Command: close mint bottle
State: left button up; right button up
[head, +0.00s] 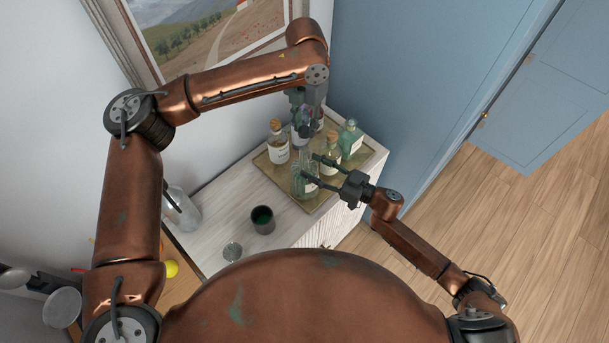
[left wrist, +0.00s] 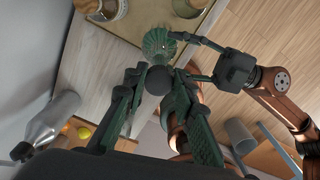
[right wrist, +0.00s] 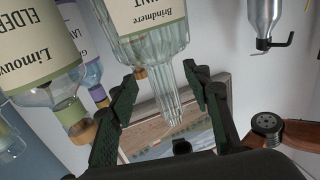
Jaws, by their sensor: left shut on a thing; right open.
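The mint bottle is a clear, fluted glass bottle (head: 304,184), standing upright on the near part of a brass tray. Its cream label, partly cut off, reads "Brindmere ...INT" in the right wrist view (right wrist: 150,18). No stopper shows on its neck. My right gripper (head: 308,168) is open, with its fingers on either side of the neck and visible gaps. My left gripper (head: 304,138) is above the tray, pointing down. In the left wrist view it is shut on a dark round stopper (left wrist: 158,80), with the fluted bottle (left wrist: 157,41) just beyond. Whether stopper and bottle touch is unclear.
Other corked bottles stand on the tray (head: 313,205): one at left (head: 278,146), one at right (head: 331,156), one behind (head: 350,138). A dark cup (head: 262,219) and a small glass disc (head: 232,251) sit on the pale cabinet top. A blue wall rises behind.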

aim_at(309, 165)
jog(key=shift+x, duration=1.85)
grip_shut()
